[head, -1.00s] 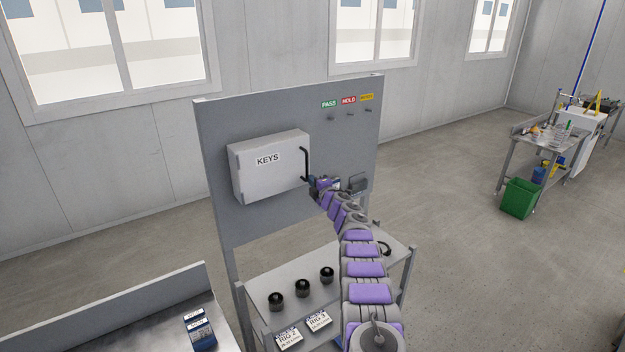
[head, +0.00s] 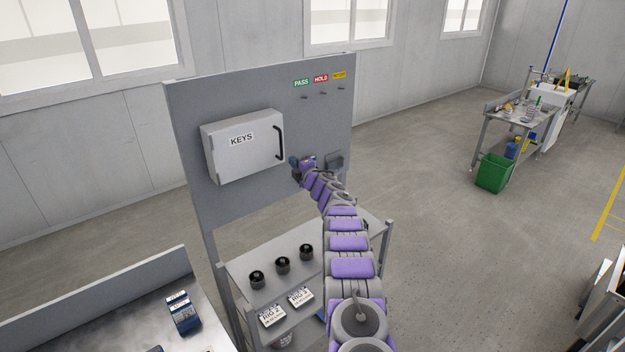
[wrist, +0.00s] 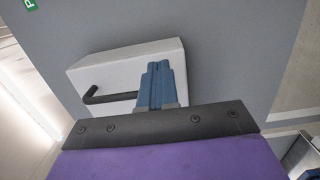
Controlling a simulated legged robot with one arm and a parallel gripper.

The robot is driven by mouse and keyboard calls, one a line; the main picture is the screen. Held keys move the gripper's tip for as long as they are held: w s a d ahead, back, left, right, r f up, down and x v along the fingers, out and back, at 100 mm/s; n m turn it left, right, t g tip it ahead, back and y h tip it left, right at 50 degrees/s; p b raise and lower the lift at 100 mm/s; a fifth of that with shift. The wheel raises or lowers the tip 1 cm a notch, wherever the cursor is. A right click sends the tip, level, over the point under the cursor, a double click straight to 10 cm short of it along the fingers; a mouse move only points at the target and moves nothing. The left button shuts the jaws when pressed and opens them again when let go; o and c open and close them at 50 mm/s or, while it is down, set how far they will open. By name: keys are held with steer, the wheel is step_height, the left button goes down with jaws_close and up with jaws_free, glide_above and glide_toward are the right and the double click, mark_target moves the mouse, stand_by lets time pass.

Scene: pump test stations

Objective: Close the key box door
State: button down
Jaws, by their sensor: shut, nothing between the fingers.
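The key box (head: 232,160) is a light grey box labelled KEYS, mounted on a grey upright panel (head: 190,110) in the head view. Its door lies flat across the front and looks shut. A black bar handle (head: 279,142) stands at the door's right edge. My gripper (head: 293,161) is just right of and slightly below the handle, apart from it in the head view. In the wrist view the blue fingers (wrist: 155,85) are together and empty, in front of the white key box (wrist: 120,68), with the black handle (wrist: 108,96) to their left.
PASS, HOLD and a yellow tag (head: 339,75) sit above hooks on the panel. Below, a shelf (head: 240,270) carries several black knobs and RIG cards. A metal bench (head: 205,330) with a blue device (head: 183,312) is at lower left.

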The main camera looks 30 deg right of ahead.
steer(key=s+d+b, duration=0.1)
steer(key=s+b, duration=0.1)
steer(key=s, duration=0.7)
steer(key=shift+s+f+b, duration=0.25)
steer(key=shift+f+b, duration=0.05)
steer(key=shift+f, duration=0.1)
steer(key=shift+d, duration=0.1)
